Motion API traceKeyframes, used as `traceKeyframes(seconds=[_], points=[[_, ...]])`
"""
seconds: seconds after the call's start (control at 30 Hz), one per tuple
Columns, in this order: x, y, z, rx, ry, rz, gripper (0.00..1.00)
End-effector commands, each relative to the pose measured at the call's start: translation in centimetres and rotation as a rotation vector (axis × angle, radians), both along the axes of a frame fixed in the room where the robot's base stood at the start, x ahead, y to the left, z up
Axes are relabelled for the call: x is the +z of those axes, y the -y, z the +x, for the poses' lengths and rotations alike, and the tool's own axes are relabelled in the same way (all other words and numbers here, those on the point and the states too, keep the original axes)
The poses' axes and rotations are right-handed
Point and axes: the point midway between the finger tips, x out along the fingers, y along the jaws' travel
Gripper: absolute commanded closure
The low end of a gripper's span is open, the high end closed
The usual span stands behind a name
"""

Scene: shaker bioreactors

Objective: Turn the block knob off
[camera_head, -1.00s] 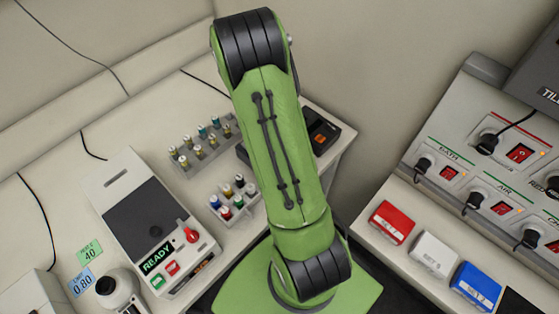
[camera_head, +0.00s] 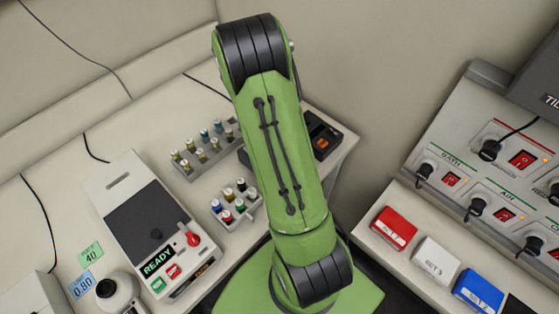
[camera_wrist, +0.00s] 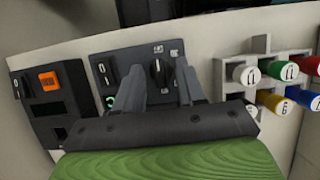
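The block knob (camera_wrist: 160,72) is a round black knob on a dark panel (camera_wrist: 112,60), with small white markings beside it. It shows in the wrist view, above the middle. My gripper (camera_wrist: 159,78) is open, with one grey finger to the left of the knob and the other to the right. Gaps show between the knob and both fingers. How far the fingertips are from the panel is hard to tell. In the head view my green arm hides the gripper and the knob.
A dark box with an orange switch (camera_wrist: 48,81) stands left of the panel. A rack (camera_wrist: 262,45) with colour-capped vials stands close on the right. In the head view, a READY device (camera_head: 150,222) is at left and a switch panel (camera_head: 425,130) at right.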

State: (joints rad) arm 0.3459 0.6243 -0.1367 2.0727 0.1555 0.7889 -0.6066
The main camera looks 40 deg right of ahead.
Motion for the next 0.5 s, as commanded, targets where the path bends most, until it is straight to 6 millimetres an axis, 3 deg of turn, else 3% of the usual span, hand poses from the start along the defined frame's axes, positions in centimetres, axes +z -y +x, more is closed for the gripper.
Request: traceKeyframes(seconds=[0.17,0.5], points=[[2.9,0.0,1.3,0.002,0.007,-0.003,0.61],[11.7,-0.2,4.9,0.003,0.005,-0.003,0.61]])
